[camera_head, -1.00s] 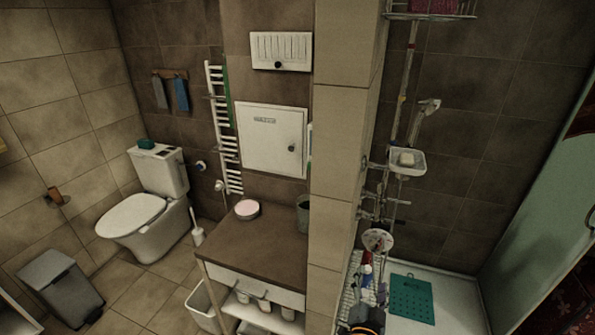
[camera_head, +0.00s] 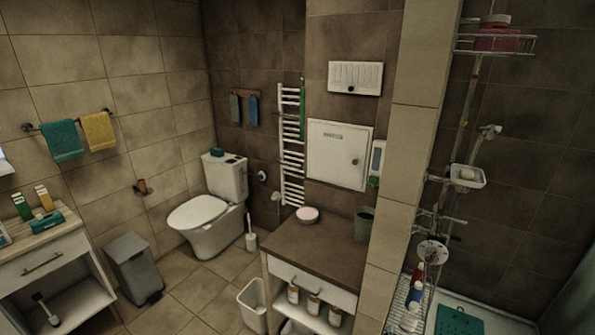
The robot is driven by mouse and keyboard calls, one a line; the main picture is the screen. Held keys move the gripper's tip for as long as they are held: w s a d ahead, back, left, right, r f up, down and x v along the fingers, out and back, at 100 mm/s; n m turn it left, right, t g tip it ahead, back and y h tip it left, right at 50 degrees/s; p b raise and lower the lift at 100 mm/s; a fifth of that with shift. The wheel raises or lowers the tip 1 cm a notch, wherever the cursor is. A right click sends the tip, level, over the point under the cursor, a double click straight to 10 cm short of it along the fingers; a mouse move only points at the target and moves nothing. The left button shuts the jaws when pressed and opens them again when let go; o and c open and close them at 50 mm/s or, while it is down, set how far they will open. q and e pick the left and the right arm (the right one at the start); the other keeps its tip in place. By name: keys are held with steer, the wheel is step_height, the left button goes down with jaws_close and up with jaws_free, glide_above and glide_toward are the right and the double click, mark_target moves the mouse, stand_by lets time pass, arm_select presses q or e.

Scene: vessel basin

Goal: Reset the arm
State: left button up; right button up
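Neither of my arms nor my grippers shows in the head view. No object is named by the task. A brown-topped cabinet (camera_head: 318,244) stands at the centre right, with a pink-topped round container (camera_head: 307,215) and a dark green cup (camera_head: 364,224) on it. Several bottles stand on its lower shelf.
A toilet (camera_head: 212,212) stands at the back, with a grey bin (camera_head: 134,268) left of it. A white bin (camera_head: 252,304) stands beside the cabinet. A drawer unit (camera_head: 50,258) is at the left. A tiled wall (camera_head: 420,110) borders the shower. Floor between the bins is clear.

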steer(key=s+a+f+n+g+y, duration=0.2)
steer(key=s+f+n, duration=0.15)
steer(key=f, duration=0.65)
steer(key=s+a+f+n+g+y+b, duration=0.15)
steer(key=s+f, duration=0.35)
steer(key=f, duration=0.5)
steer(key=s+a+f+n+g+y, duration=0.25)
steer(key=s+f, duration=0.25)
steer(key=f, duration=0.4)
arm_select(q)
steer(key=shift+s+a+f, duration=0.1)
steer(key=shift+s+f, duration=0.15)
steer(key=shift+f, duration=0.25)
steer(key=shift+s+a+f, duration=0.1)
steer(key=shift+s+f, duration=0.15)
steer(key=shift+f, duration=0.25)
arm_select(e)
steer(key=s+d+f+n+g, duration=0.1)
steer(key=s+d+f+g, duration=0.1)
steer(key=s, duration=0.6)
steer(key=s+d+f+n+g, duration=0.1)
steer(key=s+d+f+g, duration=0.1)
steer(key=s+f, duration=0.5)
steer(key=s+d+f+n+g, duration=0.1)
steer(key=s+f+g, duration=0.3)
steer(key=s, duration=0.5)
steer(key=shift+s+d+f+g, duration=0.3)
steer(key=shift+s+d, duration=0.1)
steer(key=shift+d, duration=0.5)
